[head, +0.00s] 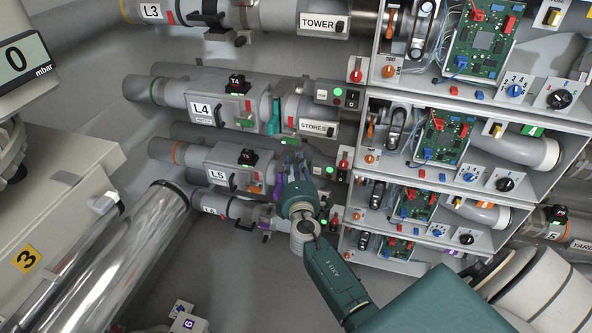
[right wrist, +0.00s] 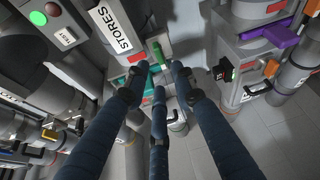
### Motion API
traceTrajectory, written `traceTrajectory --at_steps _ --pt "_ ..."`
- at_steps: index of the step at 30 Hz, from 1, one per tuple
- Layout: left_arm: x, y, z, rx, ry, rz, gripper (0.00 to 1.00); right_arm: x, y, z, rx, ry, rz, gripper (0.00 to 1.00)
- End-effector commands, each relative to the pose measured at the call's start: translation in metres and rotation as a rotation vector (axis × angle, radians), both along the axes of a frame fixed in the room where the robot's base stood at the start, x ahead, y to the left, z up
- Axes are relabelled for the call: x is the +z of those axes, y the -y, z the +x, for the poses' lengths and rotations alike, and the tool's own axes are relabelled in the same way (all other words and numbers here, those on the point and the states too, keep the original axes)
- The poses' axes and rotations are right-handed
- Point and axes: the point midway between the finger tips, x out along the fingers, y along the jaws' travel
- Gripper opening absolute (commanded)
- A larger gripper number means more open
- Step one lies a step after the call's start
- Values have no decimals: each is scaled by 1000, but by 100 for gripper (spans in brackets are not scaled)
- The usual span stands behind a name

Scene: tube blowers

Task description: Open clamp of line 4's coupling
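Line 4's grey pipe (head: 172,94), labelled L4, runs to the coupling beside the STORES label (head: 317,128). A teal clamp part (head: 274,117) sits at this coupling; it also shows in the right wrist view (right wrist: 153,82), near my fingertips. My right gripper (head: 291,160) is just below the coupling in the head view. In the right wrist view its three dark fingers (right wrist: 157,80) are spread, with nothing visibly held between them. Whether a fingertip touches the clamp cannot be told. The fingers hide part of the coupling. My left gripper is not in view.
Line 5's pipe (head: 218,156), with a purple part (head: 278,187), lies close below. The TOWER line (head: 322,24) runs above. Shelves with green circuit boards (head: 444,137) stand to the right. A shiny cylinder (head: 120,260) is at lower left. Floor shows between.

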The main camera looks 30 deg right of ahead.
Motion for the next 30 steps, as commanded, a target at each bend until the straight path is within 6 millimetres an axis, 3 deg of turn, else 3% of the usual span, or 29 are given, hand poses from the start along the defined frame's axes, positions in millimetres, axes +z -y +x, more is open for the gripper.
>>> traceTrajectory --at_steps 12,30 --pt "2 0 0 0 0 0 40 1 -12 -23 0 0 1 26" --pt "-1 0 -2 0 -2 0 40 1 -12 -24 0 0 0 26"
